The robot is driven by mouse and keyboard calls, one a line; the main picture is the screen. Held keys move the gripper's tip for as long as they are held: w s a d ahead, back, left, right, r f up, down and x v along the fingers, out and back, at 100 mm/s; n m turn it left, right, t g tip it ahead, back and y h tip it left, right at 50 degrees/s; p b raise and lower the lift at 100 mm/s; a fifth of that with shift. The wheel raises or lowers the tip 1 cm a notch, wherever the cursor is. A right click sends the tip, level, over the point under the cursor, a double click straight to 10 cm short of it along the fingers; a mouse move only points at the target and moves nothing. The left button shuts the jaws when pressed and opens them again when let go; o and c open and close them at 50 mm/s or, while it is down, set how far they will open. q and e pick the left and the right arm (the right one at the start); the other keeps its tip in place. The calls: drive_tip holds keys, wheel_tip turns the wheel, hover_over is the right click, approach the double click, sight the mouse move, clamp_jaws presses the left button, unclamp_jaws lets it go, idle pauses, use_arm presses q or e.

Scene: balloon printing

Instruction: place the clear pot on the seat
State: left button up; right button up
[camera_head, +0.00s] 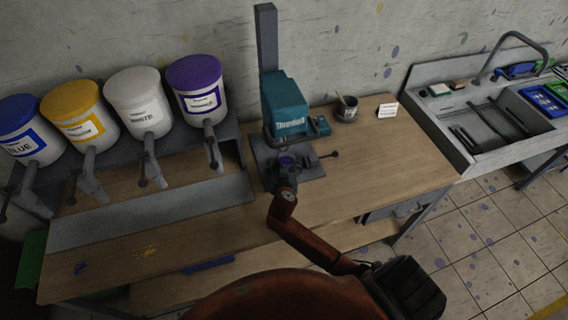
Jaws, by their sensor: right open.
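The teal machine (286,104) stands on the wooden table against the wall, with a grey column behind it and a dark metal base (311,167) below its head. A small pot with a purple top or contents (286,161) is on the base, under the machine head, where the seat appears to be. It looks upright, but whether its wall is clear is too small to tell. My right gripper (285,174) is open at the near side of this pot; whether it touches the pot is unclear. The seat's surface is hidden by the pot and gripper. My left gripper is out of view.
Blue, yellow, white and purple paint tubs (198,88) with spouts stand on a rack at left. A dark cup (347,109) and a small white card (387,110) are at the back right. A sink (445,123) adjoins. The table's right part is clear.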

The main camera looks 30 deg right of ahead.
drive_tip(key=shift+r+p, duration=0.35)
drive_tip(key=shift+r, duration=0.1)
drive_tip(key=v, duration=1.2)
drive_tip(key=shift+d+r, duration=0.1)
drive_tip(key=shift+r, duration=0.05)
